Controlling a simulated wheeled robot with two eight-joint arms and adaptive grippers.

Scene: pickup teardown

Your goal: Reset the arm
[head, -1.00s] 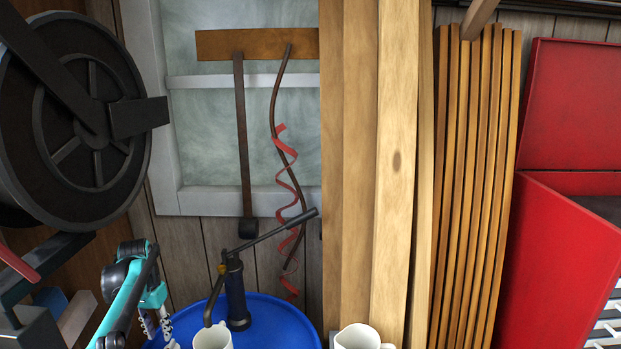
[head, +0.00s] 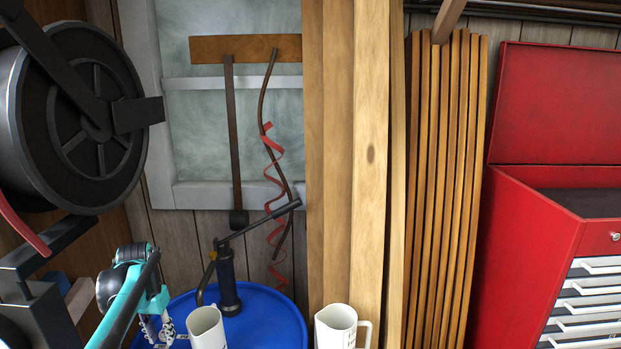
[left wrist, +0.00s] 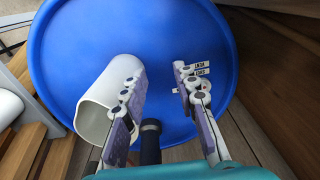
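My left arm comes in at the lower left of the head view, and my left gripper (head: 156,333) is partly cut off there over a blue drum (head: 275,322). In the left wrist view the two fingers of this gripper (left wrist: 158,82) stand wide apart with nothing held between them. A white pitcher (left wrist: 98,100) on the drum top lies beside the left finger, which partly covers it; I cannot tell if they touch. My right gripper shows in neither view.
A hand pump (head: 227,275) and the white pitcher (head: 206,329) stand on the drum. Another white pitcher (head: 337,326) stands right of it. A large black reel (head: 75,115) is at left. Wooden boards (head: 370,190) stand centrally, with a red tool cabinet (head: 530,235) at right.

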